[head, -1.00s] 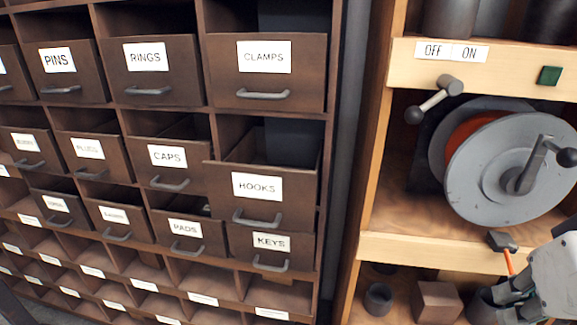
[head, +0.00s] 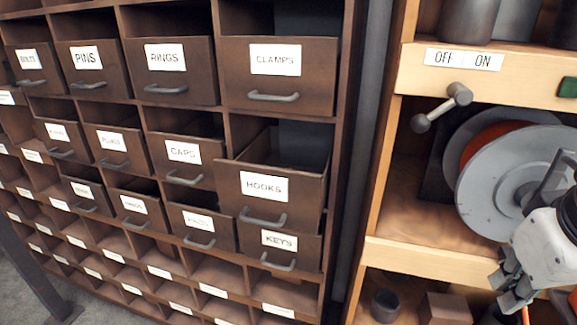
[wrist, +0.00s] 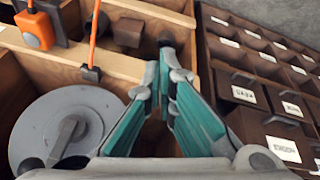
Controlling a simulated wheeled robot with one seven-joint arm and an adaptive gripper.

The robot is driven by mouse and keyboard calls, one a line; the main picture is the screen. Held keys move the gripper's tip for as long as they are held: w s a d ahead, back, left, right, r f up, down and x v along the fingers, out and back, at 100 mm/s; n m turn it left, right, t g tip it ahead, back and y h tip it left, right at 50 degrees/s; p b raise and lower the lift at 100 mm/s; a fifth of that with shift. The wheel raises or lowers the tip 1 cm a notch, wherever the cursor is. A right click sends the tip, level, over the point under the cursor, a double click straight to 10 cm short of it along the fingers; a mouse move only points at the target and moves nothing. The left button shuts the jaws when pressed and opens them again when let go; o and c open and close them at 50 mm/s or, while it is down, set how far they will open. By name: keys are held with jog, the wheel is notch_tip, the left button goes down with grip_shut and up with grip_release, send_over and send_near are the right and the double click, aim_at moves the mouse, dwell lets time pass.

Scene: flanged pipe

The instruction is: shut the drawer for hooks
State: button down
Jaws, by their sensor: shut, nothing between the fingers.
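The hooks drawer (head: 301,201) is a dark brown box with a white HOOKS label and a grey handle, in the right column of the drawer cabinet in the head view. It is pulled out, standing forward of the cabinet frame with its open top showing. My gripper (head: 509,297) is at the lower right of the head view, in front of the wooden shelf unit and well to the right of the drawer. In the wrist view its teal-padded fingers (wrist: 166,55) meet at the tips, shut and empty. Drawers show at the right there, their labels hard to read.
The clamps drawer (head: 320,92) is above and the keys drawer (head: 308,254) below. The wooden shelf unit (head: 395,254) on the right holds a grey reel (head: 490,190) and a ball-ended lever (head: 440,108). An orange block (wrist: 35,30) shows in the wrist view.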

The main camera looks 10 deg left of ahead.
aim_at(227, 199)
jog(key=w+a+n+h+p, duration=0.5)
jog(key=w+a+n, duration=0.1)
jog(key=w+n, duration=0.4)
jog(key=w+a+f+n+t+h+p, duration=0.1)
jog(key=w+a+f+n+t+h, duration=0.15)
jog(key=a, duration=0.35)
jog(key=w+a+f+n+t+h+p, duration=0.1)
jog(key=w+a+n, duration=0.1)
jog(key=a+n, duration=0.3)
jog(key=s+a+f+n+t+y+p, duration=0.25)
jog(key=a+n+t, duration=0.2)
jog(key=a, duration=0.55)
jog(key=s+a+f+n+t+y+p, duration=0.1)
jog(key=s+a+f+n+t+y, duration=0.2)
jog(key=a+n, duration=0.5)
jog(key=s+a+f+n+t+y+p, duration=0.1)
jog(key=s+a+f+n+t+y, duration=0.15)
jog(key=a, duration=1.05)
jog(key=shift+t, duration=0.25)
jog(key=w+b, duration=0.1)
jog(key=w, duration=0.3)
jog(key=w+d+b, duration=0.1)
jog(key=w+b, duration=0.1)
jog(key=w, duration=0.2)
jog(key=w+b, duration=0.2)
jog(key=w, duration=0.2)
jog(key=shift+d, duration=0.3)
jog(key=shift+w+r+b, duration=0.15)
jog(key=shift+w+b, duration=0.2)
jog(key=shift+w, duration=0.3)
